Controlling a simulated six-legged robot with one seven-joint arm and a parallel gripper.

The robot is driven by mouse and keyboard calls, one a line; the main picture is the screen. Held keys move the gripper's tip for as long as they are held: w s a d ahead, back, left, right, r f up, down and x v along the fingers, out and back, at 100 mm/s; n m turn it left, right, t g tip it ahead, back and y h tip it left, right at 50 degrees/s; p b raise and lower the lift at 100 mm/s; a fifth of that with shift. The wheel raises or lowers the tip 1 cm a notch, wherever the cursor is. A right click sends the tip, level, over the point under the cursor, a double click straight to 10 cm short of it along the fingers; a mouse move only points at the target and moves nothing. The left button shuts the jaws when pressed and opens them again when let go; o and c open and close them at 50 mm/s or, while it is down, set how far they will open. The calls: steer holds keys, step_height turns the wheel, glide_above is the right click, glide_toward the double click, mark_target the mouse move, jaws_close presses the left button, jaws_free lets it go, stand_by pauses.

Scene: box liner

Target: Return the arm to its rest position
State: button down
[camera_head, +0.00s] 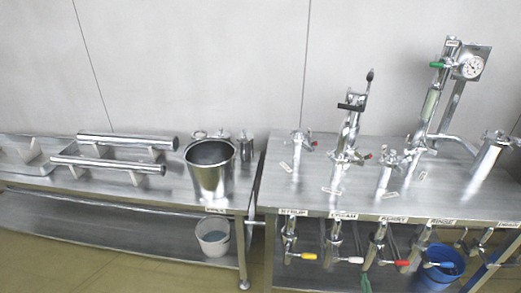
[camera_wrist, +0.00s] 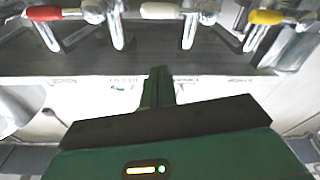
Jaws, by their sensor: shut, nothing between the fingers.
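My gripper (camera_wrist: 158,72) shows in the wrist view as a green body with a dark front and narrow green fingers held together. It is shut and empty. Its fingertips appear in front of the counter's labelled front edge, near the valves with red (camera_wrist: 55,13), white (camera_wrist: 160,10) and yellow (camera_wrist: 266,17) handles. I cannot tell the exact gap, and no contact is clear. In the head view only a small green piece shows at the bottom, below the valves; I cannot tell whether it is my gripper. Most of my arm is out of view.
The right metal counter (camera_head: 300,197) carries several taps and a gauge (camera_head: 471,66). Yellow (camera_head: 301,256), white (camera_head: 349,260) and red (camera_head: 395,263) handles stick out below its front edge. A blue bucket (camera_head: 440,268) stands beneath. A metal pot (camera_head: 210,170) stands on the left table; floor before it is clear.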

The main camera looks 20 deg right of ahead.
steer(key=w+a+r+m+g+y, duration=0.35)
steer(key=a+r+m+y, duration=0.35)
steer(key=m, duration=0.4)
steer(key=w+a+r+m+g+y, duration=0.2)
steer(key=a+r+m+g+y, duration=0.3)
steer(key=a+m, duration=0.4)
steer(key=w+a+r+m+g+y, duration=0.3)
steer(key=a+r+m+y, duration=0.35)
steer(key=m, duration=0.55)
steer(key=s+a+r+n+h, duration=0.2)
steer(key=r+n, duration=0.5)
steer(key=n, duration=0.4)
steer(key=s+a+r+n+h, duration=0.3)
steer(key=a+r+n, duration=0.4)
steer(key=n, duration=0.5)
steer(key=s+a+r+n+h, duration=0.3)
steer(key=r+n, duration=0.5)
steer(key=n, duration=0.3)
steer(key=shift+a+n+h, duration=0.3)
steer(key=shift+a+h, duration=0.35)
steer(key=shift+a, duration=0.2)
